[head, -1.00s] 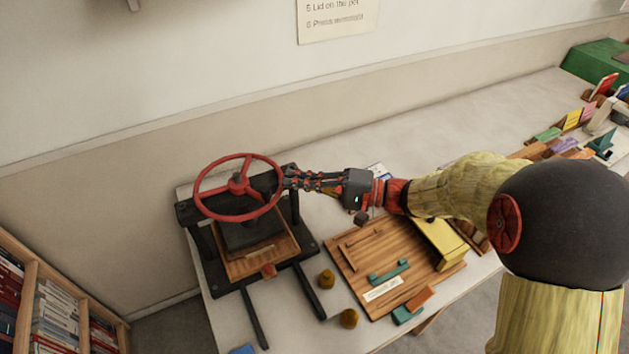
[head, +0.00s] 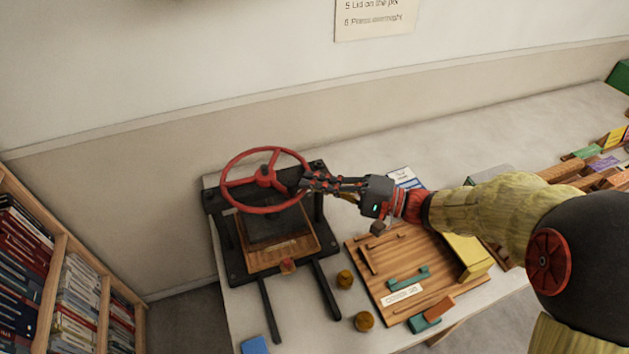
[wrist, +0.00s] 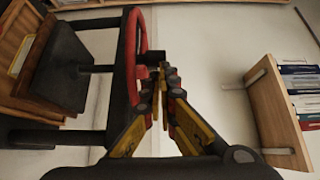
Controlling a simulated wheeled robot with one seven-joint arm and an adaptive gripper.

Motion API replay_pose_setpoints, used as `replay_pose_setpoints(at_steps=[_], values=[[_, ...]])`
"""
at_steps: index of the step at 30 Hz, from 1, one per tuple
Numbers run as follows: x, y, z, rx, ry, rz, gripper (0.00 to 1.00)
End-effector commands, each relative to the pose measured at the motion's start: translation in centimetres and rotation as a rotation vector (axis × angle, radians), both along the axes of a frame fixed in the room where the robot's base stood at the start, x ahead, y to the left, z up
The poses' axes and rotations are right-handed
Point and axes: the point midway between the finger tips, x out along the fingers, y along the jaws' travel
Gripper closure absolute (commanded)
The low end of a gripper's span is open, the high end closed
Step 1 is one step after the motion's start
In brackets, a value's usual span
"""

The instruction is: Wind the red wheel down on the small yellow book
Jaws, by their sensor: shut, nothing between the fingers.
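The red wheel (head: 265,177) sits on top of a black press at the left end of the table. A dark pressing plate (head: 277,227) is under it, over a wooden bed (head: 258,261). My gripper (head: 306,183) is shut and empty at the right side of the wheel's rim. In the wrist view its closed fingertips (wrist: 165,84) are close beside the red rim (wrist: 134,62); I cannot tell if they touch. A yellow block, perhaps a book (head: 472,258), lies on the right of a wooden board. Whatever lies under the plate is hidden.
The wooden board (head: 372,287) holds teal and orange pieces, right of the press. Two brass knobs (head: 345,279) stand between them. A blue piece (head: 255,345) lies at the front edge. A bookshelf (head: 60,260) stands at the left. The wall is behind the table.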

Motion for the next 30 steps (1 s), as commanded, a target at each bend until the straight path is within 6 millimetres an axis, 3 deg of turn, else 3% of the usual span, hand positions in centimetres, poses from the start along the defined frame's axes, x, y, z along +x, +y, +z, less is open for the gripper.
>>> replay_pose_setpoints(at_steps=[30], values=[[-2.6,1.4,-0.1,0.0,0.0,0.002,1.0]])
